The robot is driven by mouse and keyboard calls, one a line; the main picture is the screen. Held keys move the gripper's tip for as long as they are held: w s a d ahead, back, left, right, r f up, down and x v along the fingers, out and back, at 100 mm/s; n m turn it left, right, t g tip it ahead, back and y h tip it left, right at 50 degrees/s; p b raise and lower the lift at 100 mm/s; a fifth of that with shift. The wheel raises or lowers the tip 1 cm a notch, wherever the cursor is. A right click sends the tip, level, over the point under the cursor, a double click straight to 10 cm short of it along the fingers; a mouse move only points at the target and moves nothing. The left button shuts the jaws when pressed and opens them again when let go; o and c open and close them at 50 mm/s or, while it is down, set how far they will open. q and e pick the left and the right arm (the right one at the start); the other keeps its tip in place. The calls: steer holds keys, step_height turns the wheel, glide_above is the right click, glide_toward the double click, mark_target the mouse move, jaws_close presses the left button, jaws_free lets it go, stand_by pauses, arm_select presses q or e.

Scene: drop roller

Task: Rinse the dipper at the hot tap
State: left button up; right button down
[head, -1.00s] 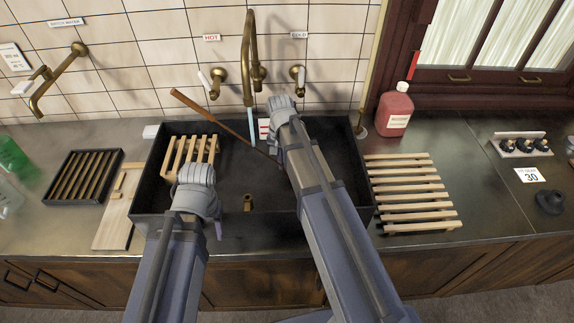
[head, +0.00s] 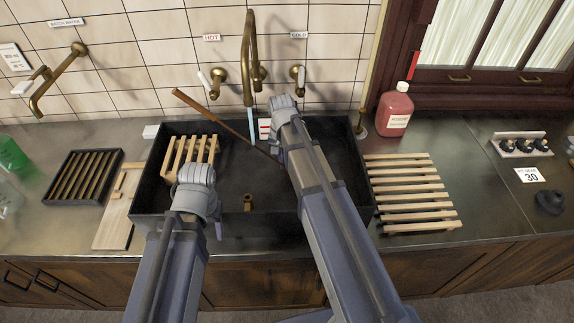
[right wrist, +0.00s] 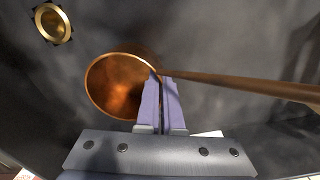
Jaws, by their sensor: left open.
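The dipper's long brown handle (head: 212,116) slants across the sink (head: 152,184), its free end up at the left. In the right wrist view its round copper cup (right wrist: 120,88) is beside my fingertips, and its handle runs right. My right gripper (right wrist: 163,82) is shut on the dipper where handle meets cup. In the head view my right gripper (head: 284,106) hides the cup. The brass spout (head: 249,50) pours a thin stream (head: 251,117) left of it. The hot tap (head: 215,82) is under the HOT label (head: 211,38). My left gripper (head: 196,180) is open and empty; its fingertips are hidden.
A small slatted rack (head: 190,155) stands in the sink's left side, near my left gripper. A brass drain piece (head: 248,202) is on the sink floor. A red bottle (head: 396,110) and a wooden slatted rack (head: 412,190) are right of the sink. The cold tap (head: 298,76) is right of the spout.

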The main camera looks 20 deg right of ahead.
steer(key=shift+a, duration=0.25)
steer(key=shift+d, duration=0.25)
steer(key=shift+d, duration=0.4)
stand_by(0.3)
steer(key=shift+s+d, duration=0.2)
steer(key=shift+s, duration=3.85)
arm_select(q)
steer(key=shift+r, duration=0.1)
arm_select(e)
steer(key=shift+s+d+r+p, duration=0.1)
steer(key=shift+s+r+p, duration=0.95)
steer(key=shift+s, duration=0.2)
steer(key=shift+s+d+r+p, duration=0.1)
steer(key=shift+s+r+p, duration=0.9)
steer(key=shift+s, duration=0.25)
arm_select(q)
step_height(320, 180, up, 4)
steer(key=shift+f, duration=0.1)
